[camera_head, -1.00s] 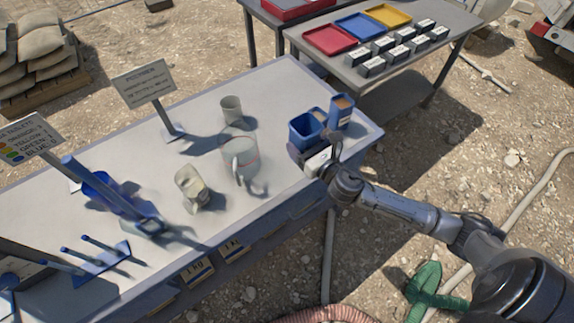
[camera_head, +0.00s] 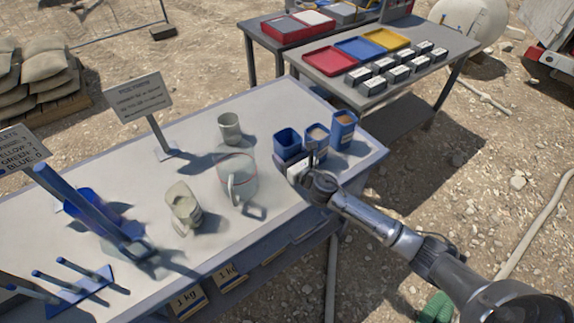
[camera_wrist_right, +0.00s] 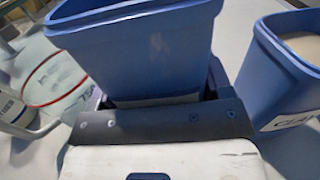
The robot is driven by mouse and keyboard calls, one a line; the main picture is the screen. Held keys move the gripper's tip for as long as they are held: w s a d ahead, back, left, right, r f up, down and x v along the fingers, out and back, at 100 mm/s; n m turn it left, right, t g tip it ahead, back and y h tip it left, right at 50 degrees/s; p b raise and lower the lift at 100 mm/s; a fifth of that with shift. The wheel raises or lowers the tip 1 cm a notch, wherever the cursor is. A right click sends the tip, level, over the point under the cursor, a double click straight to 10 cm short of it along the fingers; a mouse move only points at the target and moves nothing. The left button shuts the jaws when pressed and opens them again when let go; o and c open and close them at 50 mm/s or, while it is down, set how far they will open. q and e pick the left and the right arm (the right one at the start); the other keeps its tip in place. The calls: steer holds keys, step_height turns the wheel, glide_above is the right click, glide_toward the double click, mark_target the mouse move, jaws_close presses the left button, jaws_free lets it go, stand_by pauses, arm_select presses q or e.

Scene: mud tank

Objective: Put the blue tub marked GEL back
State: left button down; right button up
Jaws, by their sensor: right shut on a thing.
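My right gripper (camera_head: 303,167) is shut on a blue tub (camera_head: 287,143), the leftmost of three on the bench. In the right wrist view this tub (camera_wrist_right: 140,50) fills the top, close against the jaws. Its inside looks dark and any label on it is hidden. I cannot tell whether its base touches the bench. Beside it stands a blue tub with pale contents (camera_head: 317,136), and a taller blue tub (camera_head: 343,128) is further right. In the right wrist view a neighbouring tub (camera_wrist_right: 285,75) carries a label starting "CLA". My left gripper is not in view.
A clear jug (camera_head: 236,180) with a red line stands left of the held tub. A grey cup (camera_head: 229,128), a beige jug (camera_head: 183,207), a sign (camera_head: 138,97) and a blue stand (camera_head: 90,210) are further left. The bench front (camera_head: 260,230) is mostly clear.

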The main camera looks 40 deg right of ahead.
steer(key=shift+w+f, duration=0.2)
steer(key=shift+f+b, duration=1.15)
steer(key=shift+f, duration=0.85)
steer(key=shift+r, duration=0.1)
steer(key=o, duration=1.2)
steer(key=shift+f, duration=0.2)
steer(key=shift+c, duration=0.2)
steer(key=shift+r, duration=0.1)
